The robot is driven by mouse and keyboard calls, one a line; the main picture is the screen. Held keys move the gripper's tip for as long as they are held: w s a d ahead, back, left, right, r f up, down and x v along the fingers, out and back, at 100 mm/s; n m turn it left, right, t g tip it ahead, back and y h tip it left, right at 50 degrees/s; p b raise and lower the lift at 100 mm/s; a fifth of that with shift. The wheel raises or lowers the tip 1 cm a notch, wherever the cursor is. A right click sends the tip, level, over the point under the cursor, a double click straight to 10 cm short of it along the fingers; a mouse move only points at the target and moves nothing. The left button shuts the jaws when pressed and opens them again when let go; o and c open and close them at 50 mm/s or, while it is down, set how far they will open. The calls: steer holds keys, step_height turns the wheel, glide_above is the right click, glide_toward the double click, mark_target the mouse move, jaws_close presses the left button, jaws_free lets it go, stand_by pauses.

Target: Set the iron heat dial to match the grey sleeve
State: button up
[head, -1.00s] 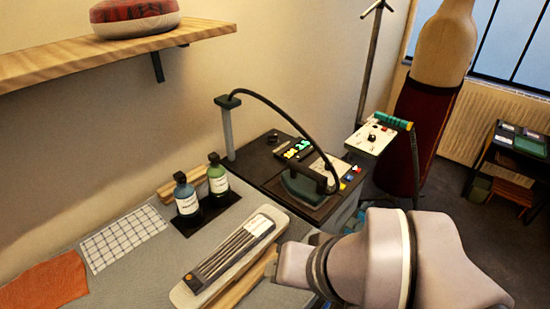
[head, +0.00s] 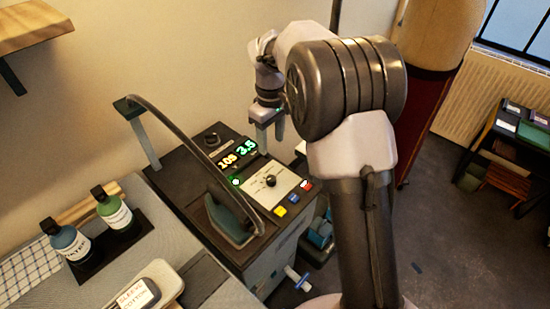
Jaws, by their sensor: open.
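The ironing station (head: 168,183) is a dark unit with a cream panel (head: 262,194) on top. A black dial (head: 270,181) with marks around it sits on this panel. I cannot read its marks. The iron (head: 230,222) rests on the station, left of the panel. A lit display (head: 237,153) appears to read 105 and 3.5. My gripper (head: 268,146) points down, open and empty, above and behind the panel, apart from the dial. A label (head: 138,297) at the bottom edge appears to read "sleeve cotton". The grey sleeve cannot be made out clearly.
A second black knob (head: 211,138) sits at the station's back left. Yellow, blue and red buttons (head: 293,198) line the panel's front right. A cable arches over the iron. Two bottles (head: 118,212) stand on a dark tray at left. A shelf (head: 25,27) hangs above.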

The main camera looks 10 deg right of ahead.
mark_target(271, 178)
step_height(271, 178, down, 16)
steer(key=b, duration=0.6)
steer(key=shift+s+a, duration=0.1)
steer(key=shift+r, duration=0.1)
jaws_close()
